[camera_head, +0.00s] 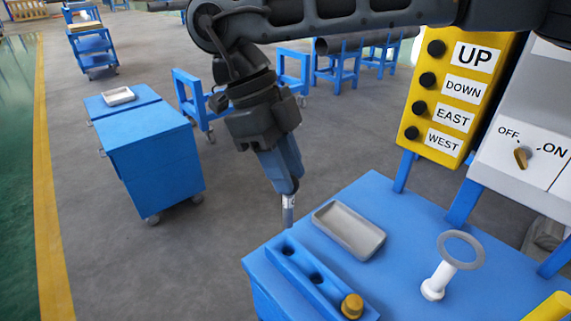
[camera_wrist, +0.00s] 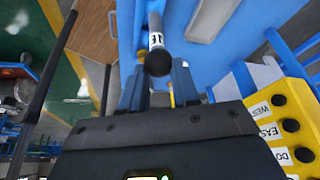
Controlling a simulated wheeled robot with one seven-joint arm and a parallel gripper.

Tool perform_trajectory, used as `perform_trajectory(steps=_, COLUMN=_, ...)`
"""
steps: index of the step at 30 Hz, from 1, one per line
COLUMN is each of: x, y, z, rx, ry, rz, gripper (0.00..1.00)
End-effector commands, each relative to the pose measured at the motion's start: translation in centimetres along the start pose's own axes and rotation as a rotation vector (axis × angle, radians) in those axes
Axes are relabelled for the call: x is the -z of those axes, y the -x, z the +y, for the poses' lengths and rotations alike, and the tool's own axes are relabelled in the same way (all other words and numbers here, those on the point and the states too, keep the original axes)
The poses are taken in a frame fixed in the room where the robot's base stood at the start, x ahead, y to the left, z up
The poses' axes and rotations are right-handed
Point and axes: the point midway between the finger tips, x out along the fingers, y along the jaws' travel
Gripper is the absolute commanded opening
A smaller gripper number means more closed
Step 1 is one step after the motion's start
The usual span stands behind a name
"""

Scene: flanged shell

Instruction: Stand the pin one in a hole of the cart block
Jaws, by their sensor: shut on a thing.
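My gripper (camera_head: 286,186) is shut on a slim grey pin (camera_head: 288,212), which hangs down from the fingertips, nearly upright. The pin's lower end is close above the far left end of the blue cart block (camera_head: 300,270); whether they touch cannot be told. The block has two open dark holes in view, and a yellow-capped pin (camera_head: 352,306) stands at its near right end. In the wrist view the held pin (camera_wrist: 157,42) shows a white label with dark marks and a dark round end between the fingers (camera_wrist: 157,82).
A grey tray (camera_head: 348,232) lies on the blue cart top (camera_head: 400,225) behind the block. A white post with a grey ring (camera_head: 458,252) stands to its right. A yellow button panel (camera_head: 448,100) and a switch box (camera_head: 525,150) rise behind. Another blue cart (camera_head: 150,150) stands at left.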

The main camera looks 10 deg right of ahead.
Motion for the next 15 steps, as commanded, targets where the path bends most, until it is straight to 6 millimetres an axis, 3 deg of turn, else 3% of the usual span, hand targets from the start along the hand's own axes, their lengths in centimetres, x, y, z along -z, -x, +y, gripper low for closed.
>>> perform_trajectory(steps=5, x=0.3, y=0.4, z=0.0, rx=0.007, ry=-0.001, rz=0.003, gripper=0.0)
perform_trajectory(steps=15, x=-0.8, y=-2.2, z=0.1, rx=0.004, ry=0.0, rz=0.003, gripper=0.0)
